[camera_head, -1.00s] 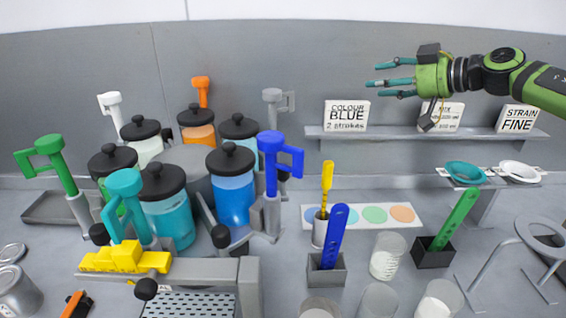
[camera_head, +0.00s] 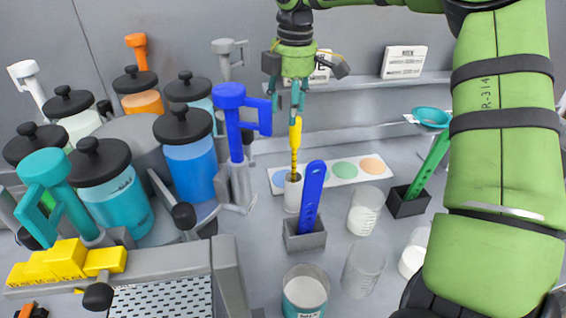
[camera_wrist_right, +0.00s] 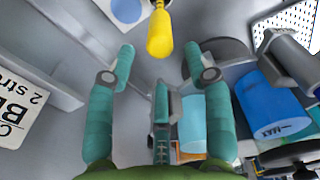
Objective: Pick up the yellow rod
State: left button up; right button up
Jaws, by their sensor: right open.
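The yellow rod (camera_head: 295,138) stands upright in a small white cup (camera_head: 292,193) in the head view. My right gripper (camera_head: 287,106) points down just above the rod's top, with its teal fingers spread and empty. In the right wrist view, the yellow rod (camera_wrist_right: 160,35) shows ahead of the open fingers (camera_wrist_right: 160,62), roughly midway between the two outer ones and apart from them. My left gripper is not in view.
A blue strip in a grey holder (camera_head: 304,238) stands in front of the cup. A blue-handled pump (camera_head: 232,125) stands left. Clear beakers (camera_head: 365,212) and a green strip (camera_head: 430,165) are at right. A shelf (camera_head: 350,84) with signs is behind.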

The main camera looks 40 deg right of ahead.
aim_at(295, 136)
jog(key=shift+s+d+f+g, duration=0.2)
jog(key=shift+f+g, duration=0.1)
jog(key=shift+f, duration=0.1)
jog(key=shift+s+f, duration=0.2)
jog(key=shift+s+d+f+p, duration=0.1)
jog(key=shift+s+f+p, duration=0.25)
jog(key=shift+f+p, duration=0.45)
notch_tip(295, 136, down, 4)
jog(key=shift+w+r+p, duration=0.15)
jog(key=shift+r+p, duration=0.05)
jog(key=shift+p, duration=0.9)
jog(key=shift+f, duration=0.55)
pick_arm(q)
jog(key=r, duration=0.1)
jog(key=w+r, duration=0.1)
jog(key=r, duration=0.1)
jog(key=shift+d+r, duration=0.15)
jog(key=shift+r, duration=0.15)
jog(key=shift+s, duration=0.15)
pick_arm(e)
grip_shut()
